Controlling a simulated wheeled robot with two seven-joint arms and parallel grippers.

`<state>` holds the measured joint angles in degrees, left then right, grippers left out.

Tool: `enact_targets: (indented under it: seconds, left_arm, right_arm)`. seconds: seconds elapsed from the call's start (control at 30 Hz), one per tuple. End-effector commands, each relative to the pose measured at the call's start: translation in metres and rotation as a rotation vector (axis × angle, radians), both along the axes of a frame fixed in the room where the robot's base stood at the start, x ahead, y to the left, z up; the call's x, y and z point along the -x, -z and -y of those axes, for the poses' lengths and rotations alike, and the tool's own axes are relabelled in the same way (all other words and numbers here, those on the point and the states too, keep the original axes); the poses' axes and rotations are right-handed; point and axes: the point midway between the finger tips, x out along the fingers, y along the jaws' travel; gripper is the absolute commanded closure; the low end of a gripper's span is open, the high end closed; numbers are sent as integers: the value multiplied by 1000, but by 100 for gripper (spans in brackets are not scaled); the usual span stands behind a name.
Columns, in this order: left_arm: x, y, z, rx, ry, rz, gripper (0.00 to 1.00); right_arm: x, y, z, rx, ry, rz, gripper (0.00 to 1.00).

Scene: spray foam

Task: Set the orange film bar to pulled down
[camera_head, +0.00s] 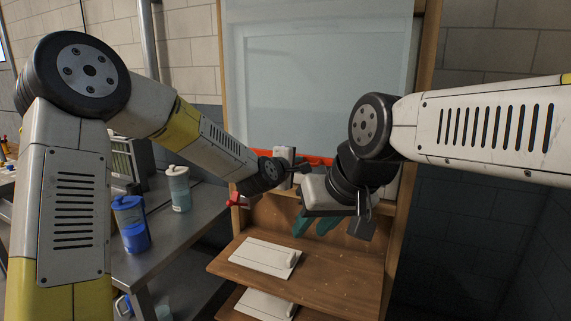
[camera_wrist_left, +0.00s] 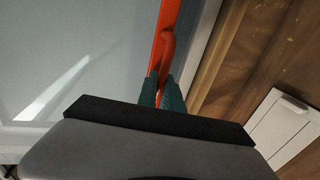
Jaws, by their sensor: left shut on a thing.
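The orange film bar (camera_head: 318,160) runs along the lower edge of a pale translucent film (camera_head: 325,85) in a wooden frame. In the left wrist view the bar (camera_wrist_left: 170,12) has an orange handle (camera_wrist_left: 167,45) that leads down between the teal fingertips of my left gripper (camera_wrist_left: 161,92). The left gripper is shut on this handle. In the head view its fingers are mostly hidden at the bar. My right gripper (camera_head: 315,224) hangs lower, in front of the frame, with its teal fingers apart and nothing visible between them.
A wooden shelf (camera_head: 330,278) with white panels (camera_head: 268,257) stands below the film. A metal table (camera_head: 175,245) at left holds a blue container (camera_head: 131,226) and a white container (camera_head: 179,190). A red valve-like part (camera_head: 237,200) is near my left wrist.

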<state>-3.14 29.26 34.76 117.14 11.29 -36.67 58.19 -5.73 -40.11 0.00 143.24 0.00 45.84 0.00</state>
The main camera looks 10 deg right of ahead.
Motion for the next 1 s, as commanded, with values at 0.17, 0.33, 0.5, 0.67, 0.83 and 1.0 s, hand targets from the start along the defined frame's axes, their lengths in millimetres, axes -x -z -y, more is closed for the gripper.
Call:
enact_targets:
  seconds: [0.17, 0.33, 0.5, 0.67, 0.83, 1.0]
  left_arm:
    - [0, -1, 0, 1, 0, 2, 100]
    - [0, -1, 0, 1, 0, 2, 100]
    - [-1, 19, 0, -1, -1, -5, 100]
    - [0, 65, 0, -2, 1, -9, 100]
    - [0, 112, 0, -1, 0, -7, 100]
    - [0, 138, 0, 0, 0, -2, 100]
  right_arm:
    - [0, 0, 0, 0, 0, 0, 67]
    - [0, 0, 0, 0, 0, 0, 67]
    - [0, 0, 0, 0, 0, 0, 67]
    - [0, 0, 0, 0, 0, 0, 67]
    - [0, 0, 0, 0, 0, 0, 67]
    - [0, 0, 0, 0, 0, 0, 67]
